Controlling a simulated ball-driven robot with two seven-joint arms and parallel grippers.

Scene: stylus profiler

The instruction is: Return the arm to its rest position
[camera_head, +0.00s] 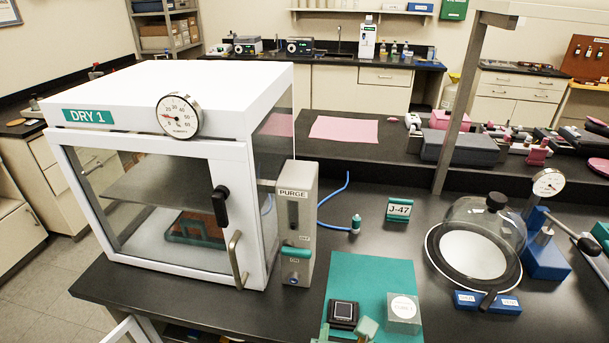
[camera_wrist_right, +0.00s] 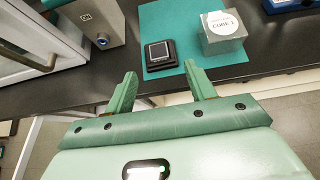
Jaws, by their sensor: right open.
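My right gripper (camera_head: 345,334) shows only in part at the bottom edge of the head view. In the right wrist view the gripper (camera_wrist_right: 160,72) is open, with its two green fingers apart and nothing between them. A small black square case (camera_wrist_right: 160,54) lies on the teal mat (camera_wrist_right: 185,20) just beyond the fingers. My left gripper is not in view.
The white DRY 1 cabinet (camera_head: 185,90) stands left with its door closed, beside the grey PURGE box (camera_head: 297,225). A glass dome (camera_head: 488,225) and a blue-based gauge stand (camera_head: 543,257) are at right. A J-47 sign (camera_head: 398,209) stands behind the mat.

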